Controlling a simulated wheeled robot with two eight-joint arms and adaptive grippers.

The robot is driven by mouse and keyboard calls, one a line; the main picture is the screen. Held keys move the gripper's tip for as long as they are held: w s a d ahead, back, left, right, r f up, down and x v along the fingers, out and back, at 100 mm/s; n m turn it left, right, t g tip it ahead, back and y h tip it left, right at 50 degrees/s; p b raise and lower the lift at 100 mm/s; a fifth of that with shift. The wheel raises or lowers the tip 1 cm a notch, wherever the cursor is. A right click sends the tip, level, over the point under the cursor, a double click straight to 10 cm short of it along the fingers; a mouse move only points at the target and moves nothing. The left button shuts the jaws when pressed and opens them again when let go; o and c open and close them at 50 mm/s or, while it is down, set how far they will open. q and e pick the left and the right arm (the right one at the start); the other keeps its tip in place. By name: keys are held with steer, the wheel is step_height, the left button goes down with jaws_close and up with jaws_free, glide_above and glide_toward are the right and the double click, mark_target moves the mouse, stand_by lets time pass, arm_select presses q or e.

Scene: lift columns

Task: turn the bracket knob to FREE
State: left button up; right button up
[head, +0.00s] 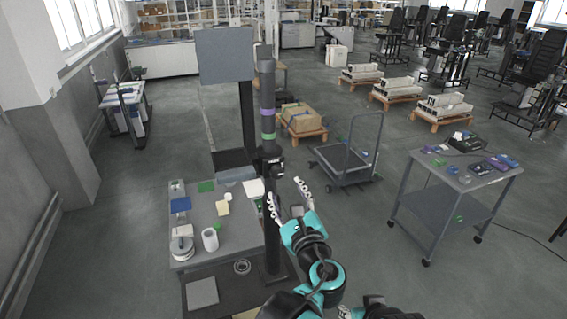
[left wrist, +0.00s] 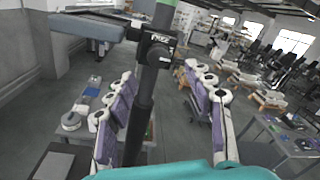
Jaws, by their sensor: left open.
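A dark upright column (head: 267,110) with purple and green bands stands at the table's right side. A black bracket (head: 269,164) is clamped on it below the bands. In the left wrist view the bracket (left wrist: 152,38) carries a small pale label that seems to read FREE. A dark round knob (left wrist: 159,54) shows under the label; its setting cannot be made out. My left gripper (head: 286,190) is open and empty, below and right of the bracket, pointing towards it. Its fingers (left wrist: 165,92) appear either side of the column, apart from the knob. Possibly my right gripper's edge shows at the bottom.
A grey table (head: 240,238) left of the column holds a white cup (head: 210,240), a scale-like device (head: 182,248) and small coloured pieces. A grey panel (head: 225,55) stands behind. A trolley (head: 345,162) and a cart (head: 440,200) are right, with free floor between.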

mark_target(278, 175)
arm_select(q)
steer(key=x, duration=0.7)
steer(key=shift+w+a, duration=0.15)
steer(key=shift+w, duration=0.05)
steer(key=c, duration=1.2)
